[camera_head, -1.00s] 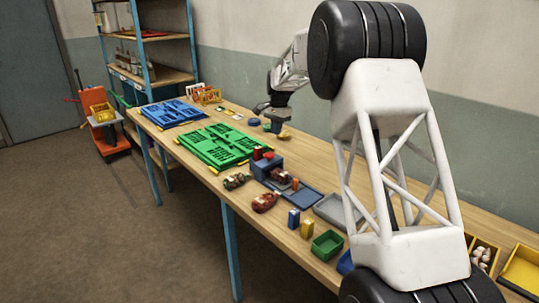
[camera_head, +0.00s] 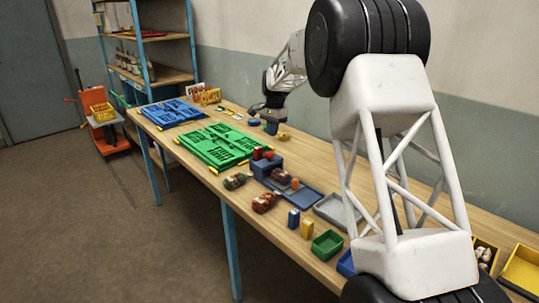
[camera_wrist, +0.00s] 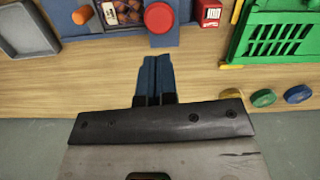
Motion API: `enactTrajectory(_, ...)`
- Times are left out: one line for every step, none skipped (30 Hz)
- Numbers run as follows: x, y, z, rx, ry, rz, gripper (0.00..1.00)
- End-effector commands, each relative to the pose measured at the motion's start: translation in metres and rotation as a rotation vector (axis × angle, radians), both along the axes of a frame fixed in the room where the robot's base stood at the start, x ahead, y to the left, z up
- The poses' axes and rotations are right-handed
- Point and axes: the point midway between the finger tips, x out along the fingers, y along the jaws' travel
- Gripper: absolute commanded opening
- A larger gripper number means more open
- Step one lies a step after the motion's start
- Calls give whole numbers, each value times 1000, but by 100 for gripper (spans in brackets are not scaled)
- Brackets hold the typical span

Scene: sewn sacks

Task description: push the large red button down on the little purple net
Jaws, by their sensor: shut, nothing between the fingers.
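A blue press-like block (camera_head: 266,169) stands on the bench beside the green crate. Its large round red button (camera_wrist: 159,17) shows at the top of the wrist view and looks raised. A small dark, purplish net sack with pale contents (camera_wrist: 122,12) lies left of the button in the wrist view; it also shows beside the block in the head view (camera_head: 281,176). My gripper (camera_wrist: 155,62) is shut and empty, its fingertips apart from the button and short of it in the picture. In the head view my gripper (camera_head: 271,127) is small, at the bench's wall side.
The green crate (camera_wrist: 275,40) and green, yellow and blue discs (camera_wrist: 263,98) lie right in the wrist view. A grey tray (camera_wrist: 25,30), an orange knob (camera_wrist: 80,16) and a red box (camera_wrist: 207,12) flank the block. Other net sacks (camera_head: 266,203) lie at the bench's front.

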Motion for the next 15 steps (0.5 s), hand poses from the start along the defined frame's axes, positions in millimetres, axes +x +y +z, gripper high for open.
enactTrajectory(-3,2,1,0,-1,1,0)
enactTrajectory(-4,3,2,0,-1,0,0)
enactTrajectory(-5,4,1,0,-1,0,0)
enactTrajectory(-5,4,1,1,-1,0,0)
enactTrajectory(-6,5,1,0,0,0,0)
enactTrajectory(-6,4,1,0,0,0,0)
enactTrajectory(-6,5,1,0,0,0,0)
enactTrajectory(-6,4,1,0,0,0,0)
enactTrajectory(-5,4,1,0,0,0,0)
enactTrajectory(-5,4,1,0,0,0,0)
enactTrajectory(-5,4,1,0,0,0,0)
enactTrajectory(-5,4,1,0,0,0,0)
enactTrajectory(-5,4,1,0,0,0,0)
enactTrajectory(-5,4,0,0,0,0,0)
enactTrajectory(-6,5,0,0,0,0,0)
